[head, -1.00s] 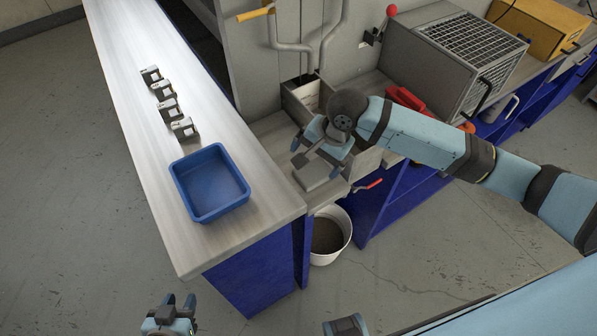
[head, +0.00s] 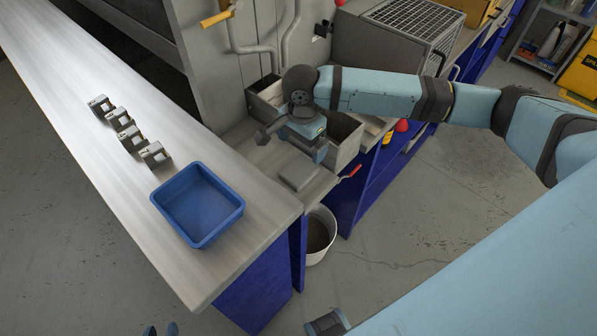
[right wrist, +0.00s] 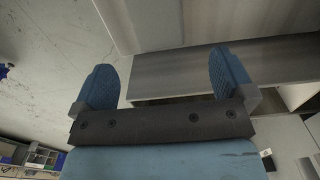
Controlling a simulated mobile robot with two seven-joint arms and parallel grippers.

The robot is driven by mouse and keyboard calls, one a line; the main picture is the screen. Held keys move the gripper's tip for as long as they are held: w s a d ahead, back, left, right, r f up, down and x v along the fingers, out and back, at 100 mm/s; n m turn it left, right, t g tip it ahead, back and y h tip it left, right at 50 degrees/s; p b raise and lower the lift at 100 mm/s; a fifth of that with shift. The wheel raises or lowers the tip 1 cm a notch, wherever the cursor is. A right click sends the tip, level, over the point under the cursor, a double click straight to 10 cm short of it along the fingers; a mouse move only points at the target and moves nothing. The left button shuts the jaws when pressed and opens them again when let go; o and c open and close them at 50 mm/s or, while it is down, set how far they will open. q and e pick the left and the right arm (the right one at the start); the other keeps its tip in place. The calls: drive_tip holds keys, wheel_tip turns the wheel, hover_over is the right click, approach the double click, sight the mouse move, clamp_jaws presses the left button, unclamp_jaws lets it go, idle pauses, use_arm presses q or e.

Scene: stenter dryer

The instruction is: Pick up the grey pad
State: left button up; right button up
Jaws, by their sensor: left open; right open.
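The grey pad (head: 299,178) is a flat slab lying on the low counter, right of the long bench in the head view. My right gripper (head: 292,146) is open and empty, above and just behind the pad, apart from it. Its two blue fingers also show spread in the right wrist view (right wrist: 165,80), with nothing between them. A pale slab edge at the top of that view may be the pad; I cannot tell. My left gripper (head: 160,330) is open at the bottom edge of the head view, mostly cut off, away from the pad.
A blue tray (head: 161,204) and several small metal clamps (head: 131,138) are on the long bench. An open grey box (head: 346,138) stands close behind the gripper. A red handle (head: 351,171) sticks out at the counter's edge. A white bucket (head: 327,247) stands on the floor below.

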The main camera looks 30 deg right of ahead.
sight(303, 166)
wheel_tip(303, 166, down, 3)
drive_tip(key=shift+f, duration=0.2)
drive_tip(key=shift+s+d+f, duration=0.15)
drive_tip(key=shift+f, duration=2.55)
drive_tip(key=c, duration=0.9)
drive_tip(key=shift+r, duration=0.1)
wheel_tip(303, 166, up, 20)
drive_tip(key=shift+p, duration=0.4)
